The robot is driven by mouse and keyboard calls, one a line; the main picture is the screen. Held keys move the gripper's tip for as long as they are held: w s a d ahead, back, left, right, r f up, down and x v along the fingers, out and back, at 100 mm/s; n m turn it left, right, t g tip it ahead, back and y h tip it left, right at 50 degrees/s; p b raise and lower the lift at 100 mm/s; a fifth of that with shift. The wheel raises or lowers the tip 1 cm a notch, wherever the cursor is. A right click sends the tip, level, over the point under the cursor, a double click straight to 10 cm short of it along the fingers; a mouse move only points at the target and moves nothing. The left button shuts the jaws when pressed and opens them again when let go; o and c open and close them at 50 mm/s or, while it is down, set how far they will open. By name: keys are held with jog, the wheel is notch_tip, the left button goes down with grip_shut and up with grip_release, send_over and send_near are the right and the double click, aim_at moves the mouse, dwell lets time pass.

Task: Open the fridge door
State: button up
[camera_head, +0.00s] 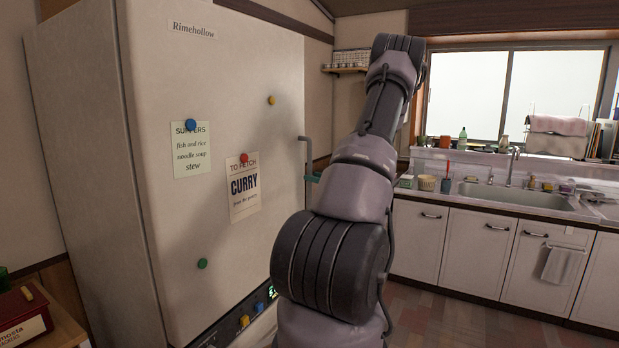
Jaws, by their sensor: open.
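The fridge is the tall off-white cabinet at left, its door (220,85) facing right and looking shut. A grey vertical bar handle (308,155) stands out from the door's right edge. The end of my arm is mostly hidden behind my own arm links. A small teal tip of my gripper (314,178) shows right at the handle's lower part. It is open; whether it touches the handle or has the bar between its fingers cannot be told.
Notes and round magnets (203,263) are on the door. A wooden stand with a red box (22,318) is at the lower left. A counter with a sink (520,195) and white cupboards runs along the right. Tiled floor (450,315) lies clear before the cupboards.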

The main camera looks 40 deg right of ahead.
jog(key=shift+w+a, duration=0.15)
jog(key=shift+w, duration=0.55)
jog(key=shift+w+a, duration=0.15)
jog(key=shift+w, duration=0.5)
grip_shut()
dwell(0.4)
